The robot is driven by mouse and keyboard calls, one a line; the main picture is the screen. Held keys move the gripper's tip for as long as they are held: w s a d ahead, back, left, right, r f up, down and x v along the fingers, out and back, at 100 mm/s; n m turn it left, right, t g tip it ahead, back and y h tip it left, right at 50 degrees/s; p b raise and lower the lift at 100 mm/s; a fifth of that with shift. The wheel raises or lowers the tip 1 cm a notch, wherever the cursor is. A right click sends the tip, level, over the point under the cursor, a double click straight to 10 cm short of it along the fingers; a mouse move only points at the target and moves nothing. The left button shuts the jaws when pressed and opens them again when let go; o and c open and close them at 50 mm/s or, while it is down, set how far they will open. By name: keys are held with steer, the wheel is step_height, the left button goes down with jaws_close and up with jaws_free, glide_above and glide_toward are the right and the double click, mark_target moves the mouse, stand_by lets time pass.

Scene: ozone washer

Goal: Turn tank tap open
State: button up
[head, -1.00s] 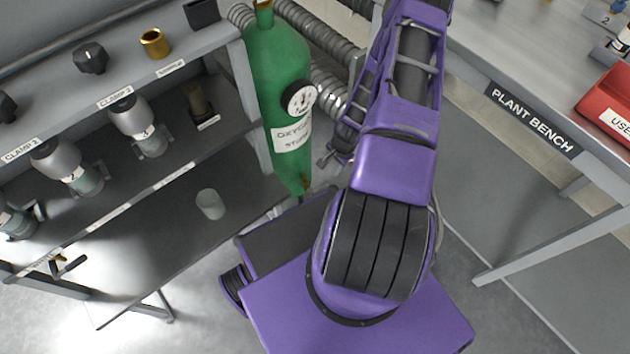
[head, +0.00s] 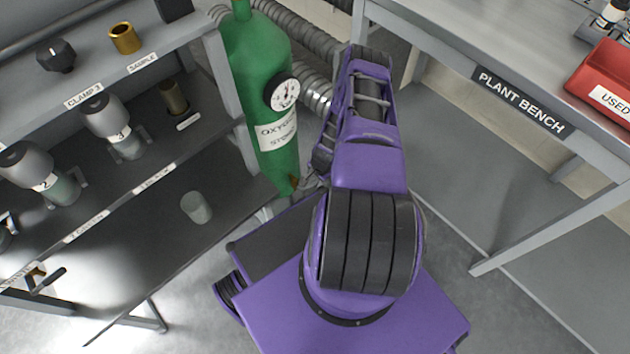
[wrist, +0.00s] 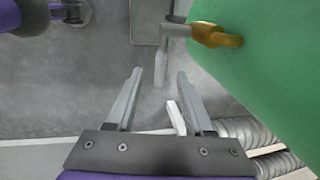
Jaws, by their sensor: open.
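The green oxygen tank (head: 262,50) stands upright behind the left rack, with a round white gauge on its side. A brass fitting (wrist: 218,36) juts from the green tank in the wrist view. A grey tap lever (wrist: 161,62) extends from it toward my gripper. A bit of brass shows low on the tank in the head view (head: 293,184). My gripper (wrist: 160,73) is open. The lever's free end appears between its fingertips in the picture; I see no clear contact and cannot judge the depth. In the head view my arm hides the gripper.
The left rack (head: 140,215) holds several labelled clamp stations and a grey cup (head: 196,208). Ribbed hoses (head: 318,92) run behind the tank. The plant bench (head: 440,45) stands at right with a red bin (head: 600,85). Floor is clear below that bench.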

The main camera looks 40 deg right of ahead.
steer(key=shift+w+f, duration=0.1)
steer(key=shift+f, duration=0.1)
jaws_close()
stand_by(1.4)
